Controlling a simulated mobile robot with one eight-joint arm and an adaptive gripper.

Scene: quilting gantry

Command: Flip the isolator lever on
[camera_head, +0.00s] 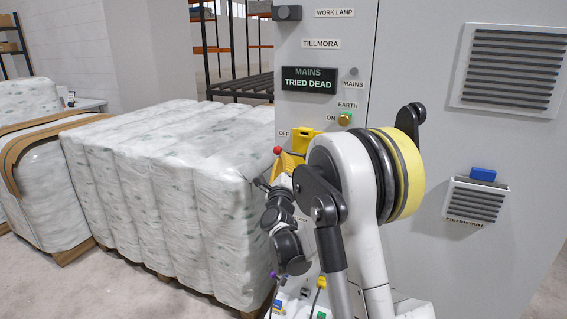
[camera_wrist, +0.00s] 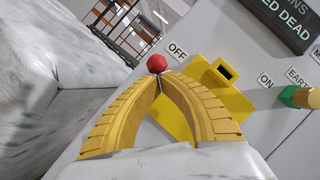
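The isolator lever shows its red knob (camera_head: 277,150) at the left edge of the grey cabinet, near the OFF label. In the wrist view the red knob (camera_wrist: 157,63) is just past my fingertips; the shaft is largely hidden by my fingers. The yellow isolator plate (camera_wrist: 180,121) is behind my fingers, with a slotted yellow block (camera_wrist: 225,72) on it. My gripper (camera_head: 287,161) has yellow ribbed fingers, and their tips (camera_wrist: 161,78) come together right at the knob. I cannot tell whether the shaft is between them.
The cabinet's display (camera_head: 309,80) reads "MAINS TRIED DEAD". A green and brass earth fitting (camera_head: 345,119) is right of ON. Wrapped white bales (camera_head: 170,180) stand close on the left. A vent (camera_head: 513,70) and a blue-topped louvre box (camera_head: 477,200) are right.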

